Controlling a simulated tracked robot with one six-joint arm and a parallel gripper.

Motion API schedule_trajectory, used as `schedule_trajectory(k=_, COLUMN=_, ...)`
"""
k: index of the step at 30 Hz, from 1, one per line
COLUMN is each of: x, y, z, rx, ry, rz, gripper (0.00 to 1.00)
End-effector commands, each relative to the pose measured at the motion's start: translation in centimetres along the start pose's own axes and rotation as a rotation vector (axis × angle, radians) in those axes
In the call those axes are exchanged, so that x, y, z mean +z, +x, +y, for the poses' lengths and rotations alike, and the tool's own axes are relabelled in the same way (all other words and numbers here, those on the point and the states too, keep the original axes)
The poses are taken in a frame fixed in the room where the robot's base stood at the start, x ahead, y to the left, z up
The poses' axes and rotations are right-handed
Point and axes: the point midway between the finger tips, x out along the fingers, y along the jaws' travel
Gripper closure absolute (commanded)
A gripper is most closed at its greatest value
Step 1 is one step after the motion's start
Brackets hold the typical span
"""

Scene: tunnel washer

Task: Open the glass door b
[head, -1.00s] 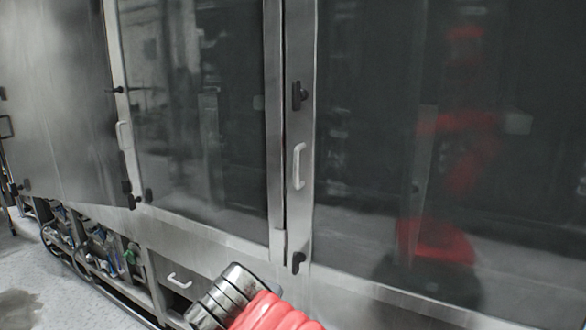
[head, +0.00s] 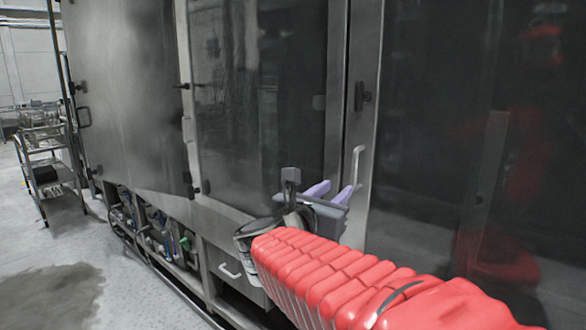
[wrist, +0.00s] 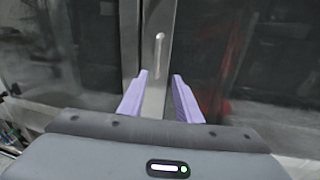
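A dark right-hand glass door (head: 430,120) with a pale metal frame fills the right of the head view. Its light vertical bar handle (head: 356,166) is on the left frame edge. I cannot tell from any label which door is b. My gripper (head: 338,187) has two lilac fingers, held apart and empty, close to the handle. In the wrist view the handle (wrist: 159,54) stands ahead of and above the open gripper (wrist: 160,75), roughly in line with the gap. The fingers do not appear to be around it.
Another glass door (head: 260,95) is to the left, with its own handle (head: 188,130). A steel panel (head: 125,90) is beyond it. Pipes and valves (head: 150,225) run low along the machine. A metal trolley (head: 45,160) stands far left. The floor (head: 95,275) at lower left is clear.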

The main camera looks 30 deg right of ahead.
Motion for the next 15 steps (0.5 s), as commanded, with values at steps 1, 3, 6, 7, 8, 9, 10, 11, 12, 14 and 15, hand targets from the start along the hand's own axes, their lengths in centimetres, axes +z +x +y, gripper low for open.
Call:
schedule_trajectory(k=1, x=0.39, y=0.17, z=0.30, rx=0.005, ry=-0.027, rz=-0.017, gripper=0.69)
schedule_trajectory(k=3, x=0.72, y=0.28, z=0.55, rx=0.010, ry=-0.053, rz=-0.031, gripper=0.69)
schedule_trajectory(k=6, x=0.85, y=0.31, z=0.63, rx=0.012, ry=-0.061, rz=-0.037, gripper=0.69)
schedule_trajectory(k=7, x=0.85, y=0.31, z=0.62, rx=0.012, ry=-0.061, rz=-0.037, gripper=0.69)
schedule_trajectory(k=8, x=0.84, y=0.30, z=0.61, rx=0.012, ry=-0.060, rz=-0.036, gripper=0.69)
schedule_trajectory(k=9, x=0.83, y=0.30, z=0.60, rx=0.012, ry=-0.060, rz=-0.036, gripper=0.69)
schedule_trajectory(k=10, x=0.82, y=0.30, z=0.60, rx=0.011, ry=-0.059, rz=-0.036, gripper=0.69)
schedule_trajectory(k=11, x=0.82, y=0.30, z=0.59, rx=0.011, ry=-0.059, rz=-0.035, gripper=0.69)
schedule_trajectory(k=12, x=0.82, y=0.30, z=0.58, rx=0.011, ry=-0.059, rz=-0.035, gripper=0.69)
schedule_trajectory(k=14, x=0.81, y=0.36, z=0.57, rx=0.011, ry=-0.058, rz=-0.035, gripper=0.69)
schedule_trajectory(k=15, x=0.81, y=0.44, z=0.57, rx=0.011, ry=-0.058, rz=-0.035, gripper=0.69)
